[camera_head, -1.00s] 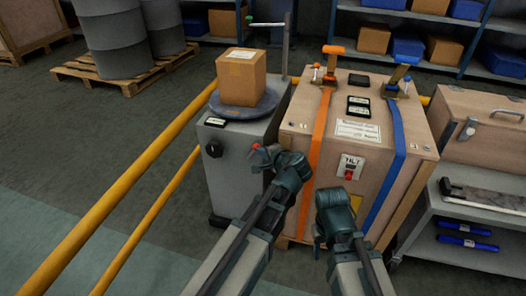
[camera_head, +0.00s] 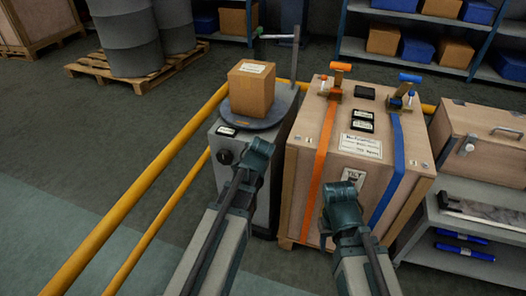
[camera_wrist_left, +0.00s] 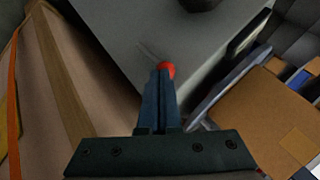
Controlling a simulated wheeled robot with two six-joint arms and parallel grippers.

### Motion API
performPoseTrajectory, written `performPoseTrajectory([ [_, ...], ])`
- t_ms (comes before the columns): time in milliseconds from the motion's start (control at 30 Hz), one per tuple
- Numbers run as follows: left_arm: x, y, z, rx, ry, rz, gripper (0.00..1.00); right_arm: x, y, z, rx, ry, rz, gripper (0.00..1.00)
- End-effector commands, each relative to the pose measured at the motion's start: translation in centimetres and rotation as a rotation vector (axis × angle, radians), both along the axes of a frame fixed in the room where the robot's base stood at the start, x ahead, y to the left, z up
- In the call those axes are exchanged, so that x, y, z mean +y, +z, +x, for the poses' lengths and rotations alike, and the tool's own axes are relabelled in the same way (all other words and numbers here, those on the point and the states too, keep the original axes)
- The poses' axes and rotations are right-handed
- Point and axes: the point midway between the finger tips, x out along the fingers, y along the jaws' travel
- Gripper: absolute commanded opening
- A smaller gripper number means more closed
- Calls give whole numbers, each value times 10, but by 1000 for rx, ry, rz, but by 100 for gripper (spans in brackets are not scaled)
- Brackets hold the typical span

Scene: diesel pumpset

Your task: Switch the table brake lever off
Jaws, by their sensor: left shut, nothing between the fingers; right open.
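The red knob of the table brake lever (camera_wrist_left: 166,69) shows in the left wrist view, at the tips of my left gripper (camera_wrist_left: 160,78). The gripper is shut with nothing between its fingers; I cannot tell whether it touches the knob. In the head view my left arm hides the lever, and the left gripper (camera_head: 258,152) is in front of the grey turntable cabinet (camera_head: 262,185). The round turntable (camera_head: 272,122) carries a cardboard box (camera_head: 251,90). My right gripper (camera_head: 343,195) is open in front of the wooden crate; its fingertips are hard to make out.
The wooden crate (camera_head: 300,165) with orange and blue straps stands right of the cabinet. A yellow rail (camera_head: 150,185) runs along the left. A black round knob (camera_head: 225,157) sits on the cabinet front. A grey cart (camera_head: 465,225) stands at the right.

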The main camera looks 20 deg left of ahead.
Motion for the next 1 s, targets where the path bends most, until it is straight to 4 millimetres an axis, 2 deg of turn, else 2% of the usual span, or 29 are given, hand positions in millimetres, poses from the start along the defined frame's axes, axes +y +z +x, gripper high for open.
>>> performPoseTrajectory([
  [100,13,4,1,3,5,-104,0,0,10,0,0,-1,1,50],
  [400,33,0,2,10,3,-315,0,0,12,0,1,-1,2,50],
  [733,29,2,1,11,-1,-308,0,0,14,0,1,-1,2,50],
  [1000,29,14,1,12,0,-307,0,0,27,0,1,-1,2,50],
])
